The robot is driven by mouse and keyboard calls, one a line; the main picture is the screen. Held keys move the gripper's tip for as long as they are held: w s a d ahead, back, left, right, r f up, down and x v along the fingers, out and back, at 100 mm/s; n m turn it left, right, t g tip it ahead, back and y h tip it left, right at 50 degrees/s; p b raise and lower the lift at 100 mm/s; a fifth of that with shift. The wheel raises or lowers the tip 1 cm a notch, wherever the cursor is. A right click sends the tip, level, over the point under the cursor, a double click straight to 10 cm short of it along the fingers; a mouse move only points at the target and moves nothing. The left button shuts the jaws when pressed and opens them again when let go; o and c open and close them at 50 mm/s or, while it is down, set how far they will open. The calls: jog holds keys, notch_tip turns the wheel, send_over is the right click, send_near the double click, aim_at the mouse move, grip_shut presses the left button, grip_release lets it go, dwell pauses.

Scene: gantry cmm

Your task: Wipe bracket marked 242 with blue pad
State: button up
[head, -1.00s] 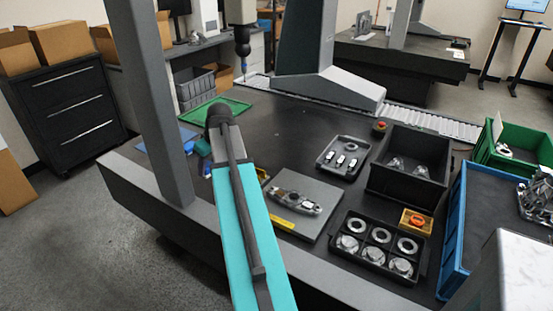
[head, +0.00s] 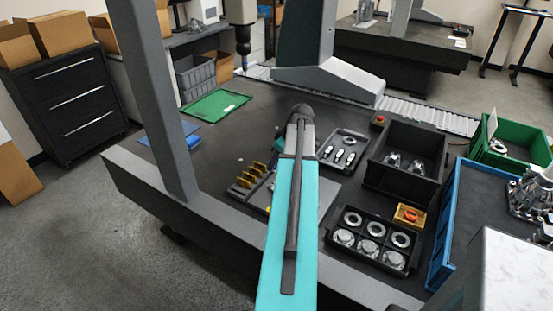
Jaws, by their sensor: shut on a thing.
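My arm reaches over the dark table and covers the grey plate's middle. My gripper's jaws are hidden behind the arm's far end, so what they hold does not show. The grey plate (head: 327,193) shows only at its edges. The metal bracket lying on it is hidden behind my arm now, and I cannot read a 242 mark anywhere. A flat blue sheet (head: 157,139) lies at the table's left behind the grey post. I cannot tell whether it is the blue pad, and no other clear pad shows.
A rack with yellow pieces (head: 249,176) stands left of my arm. A tray of small metal parts (head: 325,166), a black bin (head: 413,183), a black tray of round parts (head: 333,250) and a blue-walled tray (head: 449,215) crowd the right. A grey post (head: 150,100) rises at left.

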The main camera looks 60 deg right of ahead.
jog(key=shift+f, duration=0.15)
jog(key=shift+f+b, duration=1)
jog(key=shift+f, duration=0.9)
